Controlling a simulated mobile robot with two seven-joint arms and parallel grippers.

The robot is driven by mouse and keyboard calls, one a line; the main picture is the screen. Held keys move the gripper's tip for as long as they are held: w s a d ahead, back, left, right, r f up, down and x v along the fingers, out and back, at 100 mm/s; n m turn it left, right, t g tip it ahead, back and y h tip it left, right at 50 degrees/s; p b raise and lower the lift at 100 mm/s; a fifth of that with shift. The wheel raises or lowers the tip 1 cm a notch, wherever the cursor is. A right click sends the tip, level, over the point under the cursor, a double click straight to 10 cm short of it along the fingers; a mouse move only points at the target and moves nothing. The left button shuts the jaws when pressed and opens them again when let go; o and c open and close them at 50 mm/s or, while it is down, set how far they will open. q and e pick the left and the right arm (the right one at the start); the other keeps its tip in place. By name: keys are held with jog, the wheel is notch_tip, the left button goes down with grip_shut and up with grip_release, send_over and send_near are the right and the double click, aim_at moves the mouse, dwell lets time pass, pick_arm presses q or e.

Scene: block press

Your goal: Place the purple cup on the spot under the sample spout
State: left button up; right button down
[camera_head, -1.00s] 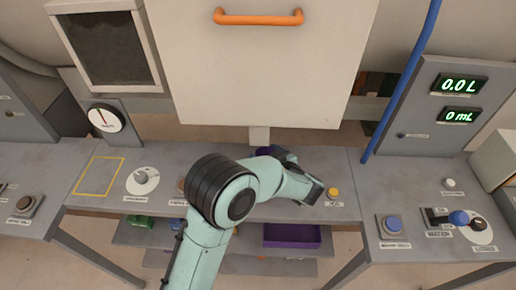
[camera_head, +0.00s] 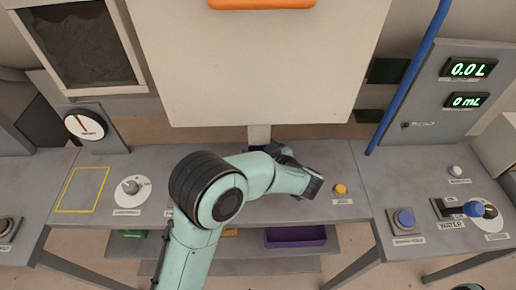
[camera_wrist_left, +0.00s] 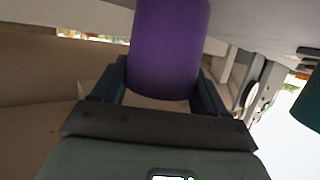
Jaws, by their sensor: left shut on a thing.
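The purple cup (camera_wrist_left: 168,50) fills the top middle of the left wrist view. My left gripper (camera_wrist_left: 160,88) is shut on it, with a dark finger on each side. In the head view my left arm reaches over the middle table. Its dark gripper parts (camera_head: 284,154) are mostly hidden behind my wrist, below the large pale box, and the cup there is almost fully hidden. A short pale post (camera_head: 259,135) under the box is close to the gripper. I cannot tell whether it is the sample spout. The spot under the spout cannot be made out. My right gripper does not show.
The large pale box (camera_head: 255,70) hangs above the table. A yellow outlined square (camera_head: 82,190), a grey knob (camera_head: 131,187) and a yellow button (camera_head: 341,189) are on the table (camera_head: 105,165). A purple tray (camera_head: 296,236) is on the shelf below. A blue pipe (camera_head: 408,82) rises at right.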

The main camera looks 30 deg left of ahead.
pick_arm(q)
jog(key=shift+f, duration=0.2)
jog(key=o, duration=1)
jog(key=shift+o, duration=0.2)
jog(key=shift+r, duration=0.1)
jog(key=shift+s+d+r, duration=0.1)
jog(key=shift+d+r, duration=0.05)
jog(key=v, duration=1.1)
jog(key=shift+d, duration=0.3)
jog(key=shift+s, duration=0.1)
